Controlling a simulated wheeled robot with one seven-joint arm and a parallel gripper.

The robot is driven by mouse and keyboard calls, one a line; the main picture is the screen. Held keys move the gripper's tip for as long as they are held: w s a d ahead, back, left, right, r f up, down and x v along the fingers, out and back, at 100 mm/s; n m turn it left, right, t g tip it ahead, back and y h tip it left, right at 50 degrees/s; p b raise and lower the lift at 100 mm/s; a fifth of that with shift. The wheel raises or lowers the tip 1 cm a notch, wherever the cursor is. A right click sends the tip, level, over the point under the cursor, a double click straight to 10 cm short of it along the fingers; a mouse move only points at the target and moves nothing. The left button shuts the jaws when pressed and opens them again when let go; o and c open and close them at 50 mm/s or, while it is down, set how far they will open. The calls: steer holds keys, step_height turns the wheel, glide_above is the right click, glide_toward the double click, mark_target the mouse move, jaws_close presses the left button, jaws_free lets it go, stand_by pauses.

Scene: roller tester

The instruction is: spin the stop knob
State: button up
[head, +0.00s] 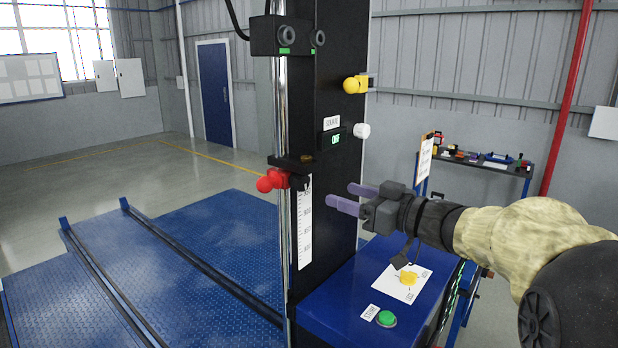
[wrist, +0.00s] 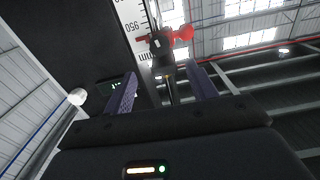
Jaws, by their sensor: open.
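A red knob (head: 271,180) sits on a black clamp (head: 293,163) that rides on the chrome rod beside the black column. No label naming it as the stop knob is readable. In the wrist view the red knob (wrist: 183,34) shows beyond the fingertips, near the white millimetre scale (wrist: 133,22). My gripper (head: 339,194) is open, with its two purple fingers apart and nothing between them. The open fingers also show in the wrist view (wrist: 161,72).
The black column (head: 338,65) carries a yellow knob (head: 354,85), a white knob (head: 361,131) and a small display reading OFF (head: 333,140). The blue console (head: 340,286) below has a yellow dial (head: 408,277) and a green button (head: 386,318). A shelf (head: 480,165) stands behind.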

mark_target(305, 183)
steer(key=p+x, duration=0.3)
steer(key=x, duration=0.6)
steer(key=shift+w+a, duration=0.15)
steer(key=shift+w, duration=0.3)
steer(key=shift+a, duration=0.45)
steer(key=shift+d, duration=0.1)
steer(key=c, duration=1)
